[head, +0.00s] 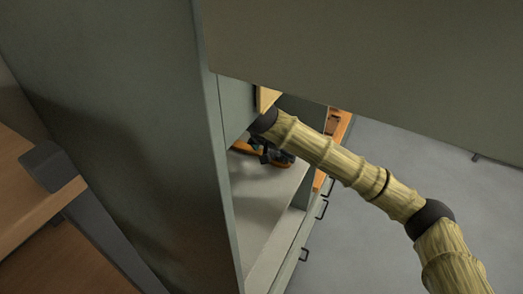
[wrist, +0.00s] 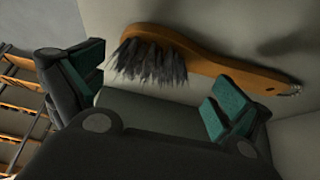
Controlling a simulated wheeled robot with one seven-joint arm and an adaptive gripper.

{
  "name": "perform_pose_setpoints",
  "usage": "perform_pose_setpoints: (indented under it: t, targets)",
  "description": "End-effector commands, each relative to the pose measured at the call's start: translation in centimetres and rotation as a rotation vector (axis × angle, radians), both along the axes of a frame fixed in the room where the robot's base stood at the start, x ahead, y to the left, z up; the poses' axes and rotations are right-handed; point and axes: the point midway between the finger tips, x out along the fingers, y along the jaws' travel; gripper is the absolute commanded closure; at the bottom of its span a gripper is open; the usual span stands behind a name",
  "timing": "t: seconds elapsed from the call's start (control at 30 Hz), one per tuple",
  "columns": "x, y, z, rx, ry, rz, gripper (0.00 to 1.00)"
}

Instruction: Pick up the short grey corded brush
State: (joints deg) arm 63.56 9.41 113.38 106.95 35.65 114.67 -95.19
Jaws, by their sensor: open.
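A brush (wrist: 215,62) with an orange-brown wooden handle and dark grey bristles fills the upper middle of the wrist view, on a pale surface. A small grey coil or cord end shows at the handle's right tip. My gripper (wrist: 155,85) is open, with one green-padded finger on the left and one on the right. The brush lies beyond the fingers and nothing is held; I cannot tell the exact gap. In the head view my gripper (head: 264,152) is inside the cabinet, with orange parts around it, partly hidden by my arm.
A grey-green cabinet side (head: 130,120) stands at the left of the head view, and a panel (head: 370,60) overhangs the top. The cabinet shelf (head: 255,205) is bare in front of my gripper. Wooden racks (wrist: 20,85) show at the wrist view's left edge.

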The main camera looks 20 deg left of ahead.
Motion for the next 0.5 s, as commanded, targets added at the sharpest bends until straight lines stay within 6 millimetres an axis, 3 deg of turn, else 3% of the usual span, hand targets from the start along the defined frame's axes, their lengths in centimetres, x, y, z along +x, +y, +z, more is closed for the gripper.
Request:
perform_pose_setpoints:
  t: [0.5]
  targets:
    - [0.7, -0.2, -1.3, -0.001, 0.001, 0.000, 0.00]
